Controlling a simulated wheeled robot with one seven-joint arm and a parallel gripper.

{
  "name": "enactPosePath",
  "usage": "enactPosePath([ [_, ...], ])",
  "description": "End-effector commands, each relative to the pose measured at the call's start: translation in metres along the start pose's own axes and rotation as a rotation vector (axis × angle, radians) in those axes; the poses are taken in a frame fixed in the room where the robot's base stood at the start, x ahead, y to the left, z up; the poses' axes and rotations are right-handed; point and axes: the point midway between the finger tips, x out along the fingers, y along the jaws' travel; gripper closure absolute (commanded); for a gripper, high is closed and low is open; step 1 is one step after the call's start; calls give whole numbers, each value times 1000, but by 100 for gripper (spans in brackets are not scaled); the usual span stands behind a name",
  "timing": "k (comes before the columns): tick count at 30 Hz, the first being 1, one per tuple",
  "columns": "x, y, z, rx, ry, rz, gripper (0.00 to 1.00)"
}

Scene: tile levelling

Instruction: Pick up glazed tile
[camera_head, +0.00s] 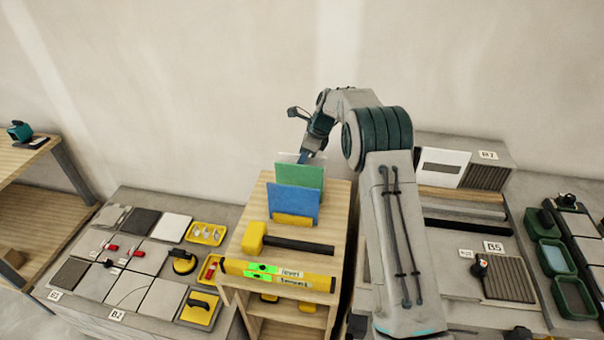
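Several tiles stand upright in a row on the wooden stand (335,222). A blue tile (293,203) is in front and a green tile (299,175) is behind it. A thin pale edge (287,158) shows behind the green tile. I cannot tell which one is the glazed tile. My gripper (306,157) points down at the back of this row, at the top edge of the green tile and the pale edge. Its fingertips are small and partly hidden, so I cannot tell whether they are open or touching a tile.
A yellow mallet (254,238) and a yellow level (278,280) lie on the stand in front of the tiles. A low bench of tiles and tools (104,220) is at left. Another bench (462,207) is at right. A wall is behind.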

Motion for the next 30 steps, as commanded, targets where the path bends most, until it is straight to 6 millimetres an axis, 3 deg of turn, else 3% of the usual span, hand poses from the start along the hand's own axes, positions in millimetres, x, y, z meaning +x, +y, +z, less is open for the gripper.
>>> enactPosePath([
  [16,4,0,-2,0,0,0,67],
  [17,4,0,-2,0,0,0,70],
  [20,4,0,-2,0,0,0,98],
  [30,3,0,-1,0,-1,-1,100],
])
